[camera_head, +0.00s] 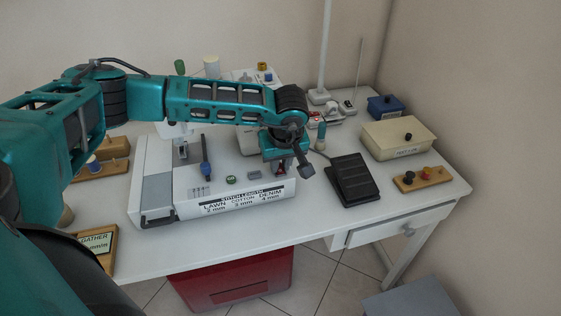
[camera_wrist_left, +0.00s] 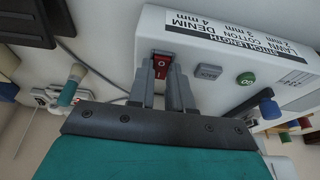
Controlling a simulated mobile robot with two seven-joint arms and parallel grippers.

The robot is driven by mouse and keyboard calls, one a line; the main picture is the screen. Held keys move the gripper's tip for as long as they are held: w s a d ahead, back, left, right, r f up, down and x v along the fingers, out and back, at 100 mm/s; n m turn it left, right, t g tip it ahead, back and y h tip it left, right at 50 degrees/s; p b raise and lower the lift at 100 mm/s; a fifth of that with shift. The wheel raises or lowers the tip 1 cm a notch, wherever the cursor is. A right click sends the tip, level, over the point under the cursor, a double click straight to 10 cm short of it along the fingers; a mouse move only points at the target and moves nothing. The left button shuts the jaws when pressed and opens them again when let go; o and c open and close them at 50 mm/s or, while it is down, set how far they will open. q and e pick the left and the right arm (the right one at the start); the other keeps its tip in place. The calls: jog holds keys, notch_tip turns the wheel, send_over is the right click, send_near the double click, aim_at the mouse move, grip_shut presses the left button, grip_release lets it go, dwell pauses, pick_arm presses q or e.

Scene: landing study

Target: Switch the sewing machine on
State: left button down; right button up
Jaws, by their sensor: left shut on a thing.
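The white sewing machine (camera_head: 210,190) stands on the table, with a stitch length label (camera_head: 243,198) on its front edge. It also shows in the left wrist view (camera_wrist_left: 200,28). A red rocker switch (camera_wrist_left: 161,64) in a dark frame sits at the machine's end, beside a grey button (camera_wrist_left: 208,72) and a green button (camera_wrist_left: 246,80). My left gripper (camera_head: 290,170) is at that end of the machine. Which way the switch is tilted I cannot tell. My right gripper is out of view.
A black foot pedal (camera_head: 353,180) lies right of the machine. Beyond are a cream box (camera_head: 397,138), a blue box (camera_head: 385,107) and a wooden block with knobs (camera_head: 422,179). A red bin (camera_head: 232,282) stands under the table. My left arm spans above the machine.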

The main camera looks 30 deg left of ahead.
pick_arm(q)
jog(key=shift+w+a+g+h, duration=0.2)
jog(key=shift+a+g+h, duration=0.1)
jog(key=shift+g+h, duration=0.45)
jog(key=shift+w+a+g+h+b, duration=0.15)
jog(key=shift+g+h+b, duration=0.2)
jog(key=shift+h, duration=0.2)
jog(key=shift+r+g+h, duration=0.1)
jog(key=shift+g+h, duration=0.2)
jog(key=c, duration=1)
grip_release()
jog(key=shift+c, duration=0.2)
